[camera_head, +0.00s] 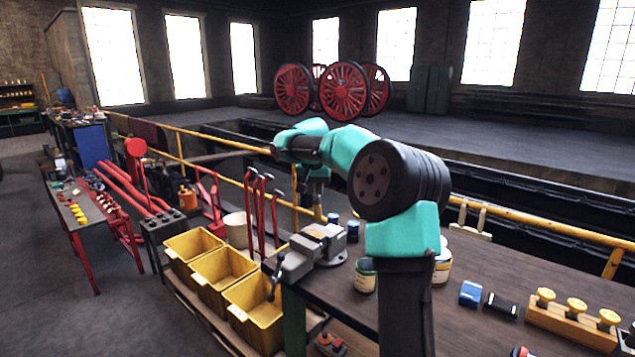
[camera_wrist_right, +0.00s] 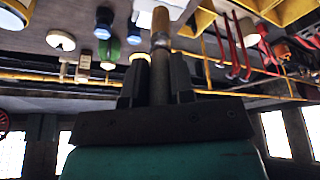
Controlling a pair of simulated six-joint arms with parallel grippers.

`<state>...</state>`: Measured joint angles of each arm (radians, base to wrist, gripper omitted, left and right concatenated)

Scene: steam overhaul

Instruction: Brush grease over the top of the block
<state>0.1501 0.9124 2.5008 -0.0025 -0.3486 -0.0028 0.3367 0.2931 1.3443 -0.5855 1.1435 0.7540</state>
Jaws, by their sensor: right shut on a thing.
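My right gripper (camera_head: 317,184) is above the bench near the vise, partly hidden behind my own arm. In the right wrist view it is shut on a brush (camera_wrist_right: 160,65), a dark shaft with a brown end that points away from the fingers. The grey vise (camera_head: 318,248) is bolted at the bench's left corner. A pale block (camera_head: 322,232) seems to sit at its jaws; its top is too small to judge for grease. The brush end is near the vise in the right wrist view, but I cannot tell if they touch. My left gripper is not in view.
Tins (camera_head: 365,277) stand on the bench (camera_head: 480,325) right of the vise. A blue box (camera_head: 470,293) and a wooden rack with yellow knobs (camera_head: 560,322) lie farther right. Yellow bins (camera_head: 222,272) and red-handled levers (camera_head: 262,205) are left of the vise.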

